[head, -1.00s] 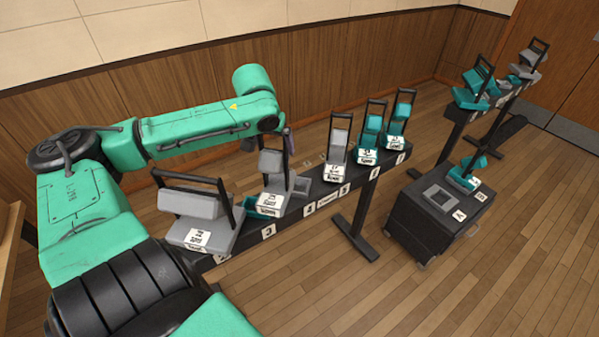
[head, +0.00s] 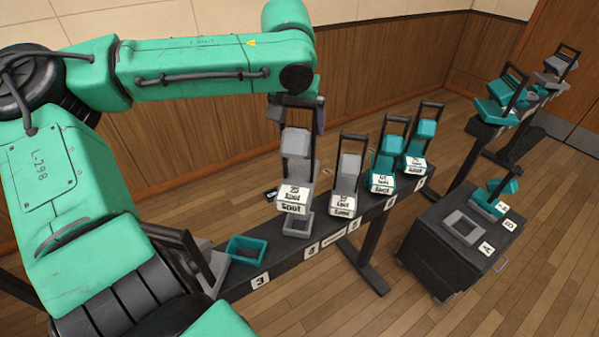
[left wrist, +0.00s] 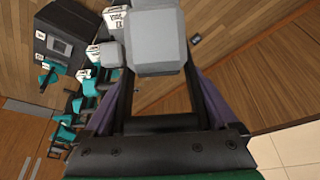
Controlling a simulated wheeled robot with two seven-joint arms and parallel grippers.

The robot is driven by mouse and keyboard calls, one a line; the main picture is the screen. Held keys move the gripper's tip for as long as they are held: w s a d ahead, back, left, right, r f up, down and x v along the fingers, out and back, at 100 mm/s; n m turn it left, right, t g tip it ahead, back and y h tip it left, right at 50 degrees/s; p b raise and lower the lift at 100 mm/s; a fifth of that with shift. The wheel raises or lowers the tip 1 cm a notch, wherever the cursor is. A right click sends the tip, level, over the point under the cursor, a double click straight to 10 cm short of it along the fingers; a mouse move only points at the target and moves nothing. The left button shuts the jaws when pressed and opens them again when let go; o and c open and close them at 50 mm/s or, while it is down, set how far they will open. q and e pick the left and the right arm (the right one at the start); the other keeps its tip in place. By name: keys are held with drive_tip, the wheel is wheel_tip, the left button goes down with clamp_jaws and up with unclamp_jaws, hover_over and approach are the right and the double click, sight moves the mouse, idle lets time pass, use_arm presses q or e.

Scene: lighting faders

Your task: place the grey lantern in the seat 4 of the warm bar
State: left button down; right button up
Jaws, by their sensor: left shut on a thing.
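The grey lantern (head: 296,143), with a white-labelled base and dark handle, hangs upright from my left gripper (head: 297,105), which is shut on its handle. Its base overlaps the back of the empty-looking grey seat 4 frame (head: 298,226) on the dark warm bar (head: 286,266). I cannot tell whether the base touches the frame. In the left wrist view the lantern's grey head (left wrist: 155,45) shows beyond the gripper (left wrist: 160,124); its base is hidden. My right gripper is not in view.
The teal seat 3 frame (head: 248,250) is empty. Another grey lantern (head: 348,170) and teal lanterns (head: 388,158) stand right of seat 4. A large grey lantern (head: 200,260) is at the left, partly behind my arm. A dark cart (head: 440,255) stands at right.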

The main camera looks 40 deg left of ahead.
use_arm(q)
hover_over(300, 173)
wheel_tip(300, 173, down, 9)
drive_tip(key=shift+f+b, duration=0.1)
drive_tip(key=shift+b, duration=0.25)
wheel_tip(300, 173, down, 4)
drive_tip(key=shift+s+f, duration=0.1)
drive_tip(key=shift+f, duration=0.35)
unclamp_jaws()
drive_tip(key=p+v, duration=0.1)
drive_tip(key=v, duration=1.1)
drive_tip(key=shift+d, duration=0.1)
